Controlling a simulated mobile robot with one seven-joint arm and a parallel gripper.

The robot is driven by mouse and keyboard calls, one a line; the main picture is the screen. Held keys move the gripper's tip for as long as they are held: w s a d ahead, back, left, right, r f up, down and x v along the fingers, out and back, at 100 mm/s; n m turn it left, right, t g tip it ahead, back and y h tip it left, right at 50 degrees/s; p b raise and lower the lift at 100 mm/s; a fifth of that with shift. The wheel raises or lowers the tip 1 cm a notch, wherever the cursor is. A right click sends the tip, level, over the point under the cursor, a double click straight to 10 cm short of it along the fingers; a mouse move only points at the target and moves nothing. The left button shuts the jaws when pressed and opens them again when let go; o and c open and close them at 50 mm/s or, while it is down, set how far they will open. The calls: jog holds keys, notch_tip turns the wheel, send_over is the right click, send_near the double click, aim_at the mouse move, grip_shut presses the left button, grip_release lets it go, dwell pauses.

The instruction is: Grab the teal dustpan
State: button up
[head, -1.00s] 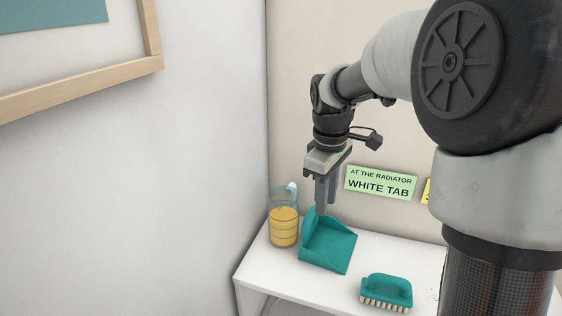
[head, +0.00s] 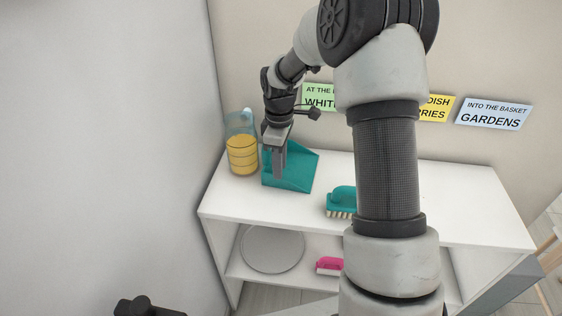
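The teal dustpan (head: 299,171) lies on the white shelf unit's top, near its back left corner. My gripper (head: 279,175) points down at the dustpan's left part, and its fingers cover some of the pan. The fingers show from the side and overlap, so I cannot tell the gap between them or whether they touch the dustpan. The dustpan's handle is not clearly visible behind the gripper.
A clear jug with yellow contents (head: 242,155) stands close to the left of the dustpan. A teal brush (head: 341,198) lies to the right, partly behind my arm. The shelf below holds a grey round plate (head: 272,249) and a pink item (head: 329,265). The white top (head: 450,205) is clear at right.

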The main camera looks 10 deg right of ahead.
notch_tip(320, 180, down, 6)
jog(key=shift+a+r+b, duration=0.15)
jog(key=shift+b, duration=0.35)
jog(key=shift+c, duration=0.3)
jog(key=shift+r, duration=0.1)
grip_shut()
